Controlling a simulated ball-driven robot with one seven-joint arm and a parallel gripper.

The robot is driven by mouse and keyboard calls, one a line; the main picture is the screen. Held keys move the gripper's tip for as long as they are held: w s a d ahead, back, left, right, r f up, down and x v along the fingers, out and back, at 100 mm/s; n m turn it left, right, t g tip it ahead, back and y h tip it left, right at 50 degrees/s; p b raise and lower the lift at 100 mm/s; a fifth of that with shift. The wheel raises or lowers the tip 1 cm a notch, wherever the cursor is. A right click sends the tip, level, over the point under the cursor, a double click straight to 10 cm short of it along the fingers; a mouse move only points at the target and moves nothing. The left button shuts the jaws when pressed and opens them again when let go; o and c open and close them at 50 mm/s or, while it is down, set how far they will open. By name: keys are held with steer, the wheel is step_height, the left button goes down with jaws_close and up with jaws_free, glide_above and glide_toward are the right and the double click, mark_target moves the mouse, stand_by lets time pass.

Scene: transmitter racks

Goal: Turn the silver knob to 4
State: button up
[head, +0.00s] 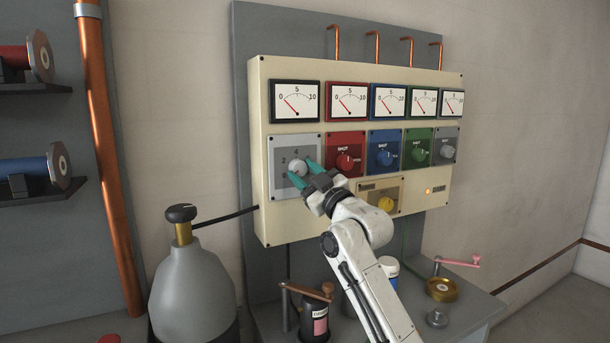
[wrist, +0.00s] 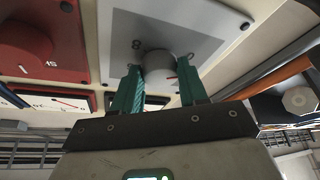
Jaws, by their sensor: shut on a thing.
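The silver knob (head: 297,167) sits on a light grey dial plate (head: 279,150) at the left of the cream panel. The figures 2 and 4 show on the plate above the knob; others are covered or too small to read. My gripper (head: 302,172) reaches it from the lower right, with its teal fingers on either side of the knob, shut on it. In the wrist view the knob (wrist: 158,64) is between the two fingers (wrist: 160,88), and a short red mark shows beside it. I cannot tell which figure the knob points at.
A grey gas bottle (head: 193,283) stands at the lower left. Cranks and small items sit on the bench below.

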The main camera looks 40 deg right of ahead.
steer(key=c, duration=0.5)
steer(key=shift+o, duration=0.2)
steer(key=shift+a+m, duration=0.1)
steer(key=shift+m, duration=0.3)
